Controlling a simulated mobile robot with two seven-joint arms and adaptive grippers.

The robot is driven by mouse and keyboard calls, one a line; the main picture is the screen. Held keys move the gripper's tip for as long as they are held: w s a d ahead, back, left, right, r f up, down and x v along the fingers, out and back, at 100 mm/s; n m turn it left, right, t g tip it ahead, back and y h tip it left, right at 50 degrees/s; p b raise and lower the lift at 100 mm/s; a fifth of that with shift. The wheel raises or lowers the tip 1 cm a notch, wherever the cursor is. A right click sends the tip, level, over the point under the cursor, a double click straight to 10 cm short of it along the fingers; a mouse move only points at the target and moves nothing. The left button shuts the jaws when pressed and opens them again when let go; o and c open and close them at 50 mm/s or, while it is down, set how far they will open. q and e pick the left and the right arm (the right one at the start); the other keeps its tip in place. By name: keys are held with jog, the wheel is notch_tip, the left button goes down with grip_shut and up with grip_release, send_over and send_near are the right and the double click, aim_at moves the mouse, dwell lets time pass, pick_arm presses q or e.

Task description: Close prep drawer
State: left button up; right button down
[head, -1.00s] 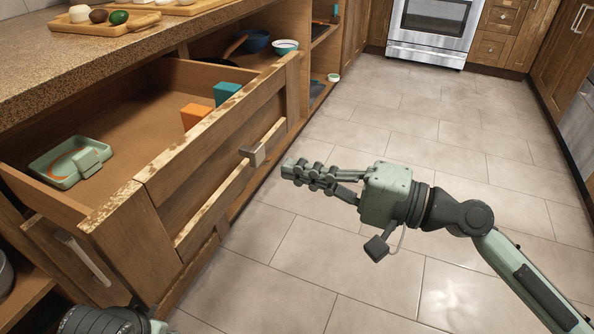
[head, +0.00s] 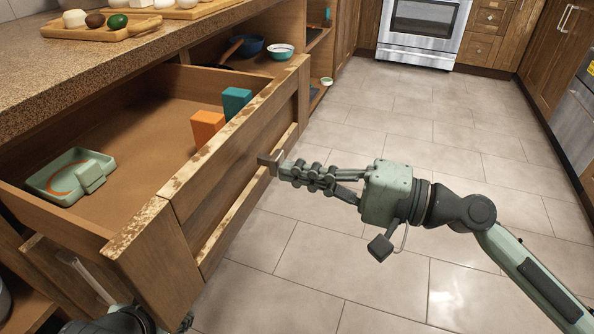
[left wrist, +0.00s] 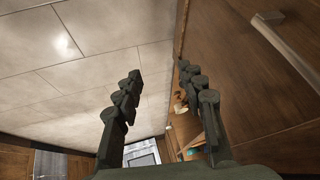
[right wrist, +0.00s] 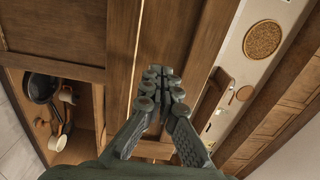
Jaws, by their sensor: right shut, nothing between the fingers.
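The wooden prep drawer (head: 235,150) stands pulled out from under the counter at the left of the head view. My left gripper (left wrist: 163,75) is open and empty in the left wrist view, beside a wooden cabinet front (left wrist: 245,80).
The drawer holds a green tray (head: 68,178), an orange block (head: 206,127) and a teal block (head: 236,101). Bowls (head: 280,51) sit on an open shelf behind it. A cutting board (head: 105,30) lies on the counter. The tiled floor (head: 400,120) towards the oven (head: 420,32) is clear.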

aim_at(278, 166)
pick_arm(q)
jog(key=shift+s, duration=0.1)
